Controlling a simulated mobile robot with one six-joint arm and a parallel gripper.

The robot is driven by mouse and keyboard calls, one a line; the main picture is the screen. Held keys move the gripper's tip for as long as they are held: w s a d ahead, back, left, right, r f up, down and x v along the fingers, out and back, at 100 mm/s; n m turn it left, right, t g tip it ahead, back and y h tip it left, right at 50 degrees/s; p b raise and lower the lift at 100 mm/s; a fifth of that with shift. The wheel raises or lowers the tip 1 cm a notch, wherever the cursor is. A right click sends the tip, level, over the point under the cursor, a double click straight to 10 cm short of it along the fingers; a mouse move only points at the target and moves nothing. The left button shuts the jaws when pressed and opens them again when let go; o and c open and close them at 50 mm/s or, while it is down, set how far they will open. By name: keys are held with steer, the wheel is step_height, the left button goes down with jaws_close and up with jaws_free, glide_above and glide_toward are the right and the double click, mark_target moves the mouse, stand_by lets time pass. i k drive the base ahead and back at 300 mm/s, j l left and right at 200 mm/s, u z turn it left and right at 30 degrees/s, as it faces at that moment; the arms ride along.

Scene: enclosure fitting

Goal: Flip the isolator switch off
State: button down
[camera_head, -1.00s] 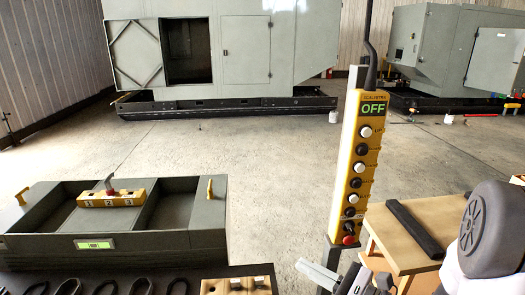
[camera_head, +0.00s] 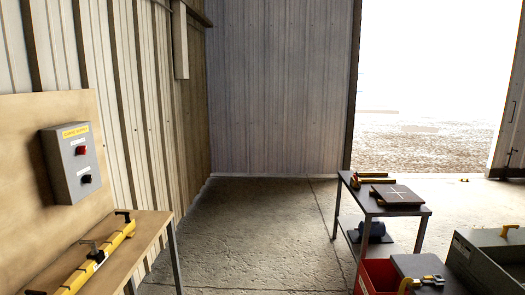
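A grey control box (camera_head: 72,162) is fixed to an upright wooden board at the left. It has a yellow label strip (camera_head: 76,131) at the top, a red button or lamp (camera_head: 81,150) and a black knob (camera_head: 86,179) below it. I take this box for the isolator; the small lettering is not clear, and I cannot tell which way the knob is set. My gripper is not in view.
A wooden bench (camera_head: 160,226) below the box carries a yellow bar (camera_head: 97,262) with black ends. A dark trolley (camera_head: 421,210) stands right of centre, with a red bin (camera_head: 376,275) and grey-green case (camera_head: 497,262) nearby. The middle floor (camera_head: 255,235) is clear.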

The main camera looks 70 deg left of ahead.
mark_target(81, 150)
steer(key=u, duration=3.65)
